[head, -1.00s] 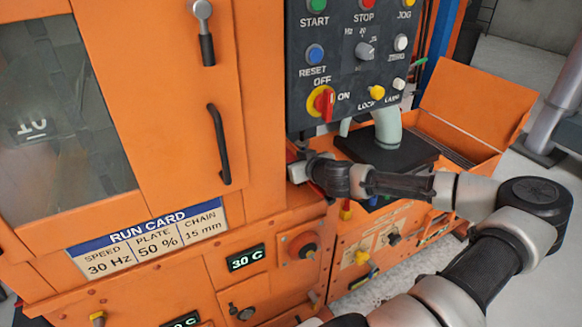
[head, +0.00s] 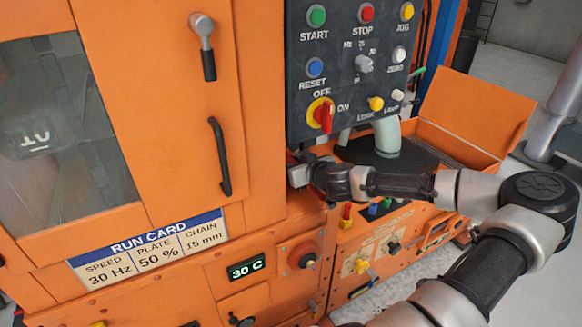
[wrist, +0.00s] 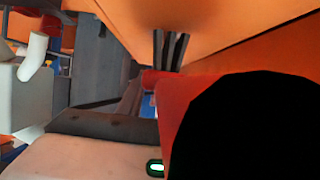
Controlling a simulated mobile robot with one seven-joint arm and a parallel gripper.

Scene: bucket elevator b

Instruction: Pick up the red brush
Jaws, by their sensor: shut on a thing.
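My gripper (head: 299,168) is at the orange machine's front, just below the dark control panel and right of the door. Its fingers are small and partly hidden there, with a sliver of red beside them. In the wrist view a red piece (wrist: 172,112), which appears to be the red brush, sits close against the pale gripper body. My gripper is shut on it. A large black shape covers the lower right of that view, so most of the red piece is hidden. I cannot tell whether it touches the machine.
The control panel (head: 358,70) with its knobs hangs just above my gripper. A black door handle (head: 220,157) stands out to the left. A grey spout (head: 387,138) and an open orange bin (head: 470,110) lie to the right. Small coloured parts sit below my forearm.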

